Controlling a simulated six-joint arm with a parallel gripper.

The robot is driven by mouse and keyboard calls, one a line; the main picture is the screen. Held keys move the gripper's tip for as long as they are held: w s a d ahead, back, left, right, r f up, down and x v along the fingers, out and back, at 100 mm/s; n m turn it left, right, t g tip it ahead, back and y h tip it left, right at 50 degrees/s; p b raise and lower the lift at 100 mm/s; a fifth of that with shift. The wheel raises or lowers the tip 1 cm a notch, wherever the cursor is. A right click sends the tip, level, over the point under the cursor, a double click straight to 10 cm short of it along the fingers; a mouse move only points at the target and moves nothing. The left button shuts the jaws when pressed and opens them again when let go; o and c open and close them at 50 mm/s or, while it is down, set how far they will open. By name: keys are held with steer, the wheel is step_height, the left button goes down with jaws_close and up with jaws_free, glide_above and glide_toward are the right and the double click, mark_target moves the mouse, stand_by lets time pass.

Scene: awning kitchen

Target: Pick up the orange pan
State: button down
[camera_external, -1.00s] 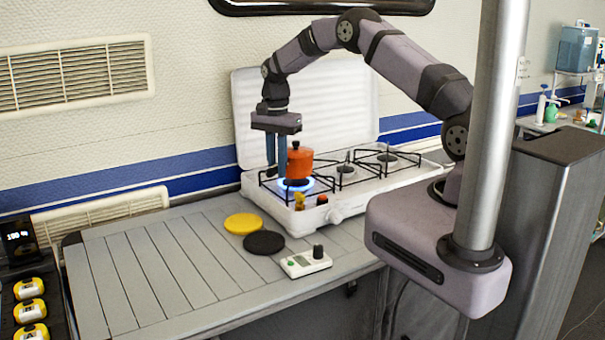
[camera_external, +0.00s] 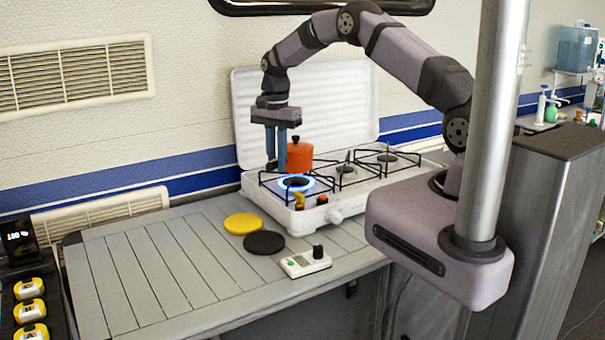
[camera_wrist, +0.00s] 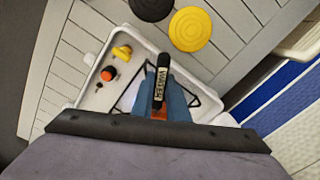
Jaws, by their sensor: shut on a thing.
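The orange pan (camera_external: 299,156) is a small lidded pot held just above the left burner of the white stove (camera_external: 345,203) in the external view. My gripper (camera_external: 277,165) points down with its blue fingers at the pan's left side. In the wrist view, the blue fingers (camera_wrist: 162,104) are closed around the pan's dark, lettered handle (camera_wrist: 161,80). Only a sliver of the orange body (camera_wrist: 157,116) shows there; my gripper hides the rest.
The left burner (camera_external: 296,183) burns with a blue flame below the pan. A yellow disc (camera_external: 243,223), a black disc (camera_external: 264,243) and a small white device (camera_external: 306,262) lie on the slatted table. The stove's open lid (camera_external: 330,105) stands behind. The left table area is clear.

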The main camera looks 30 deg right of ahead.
steer(key=shift+r+p, duration=1.65)
steer(key=shift+r, duration=0.65)
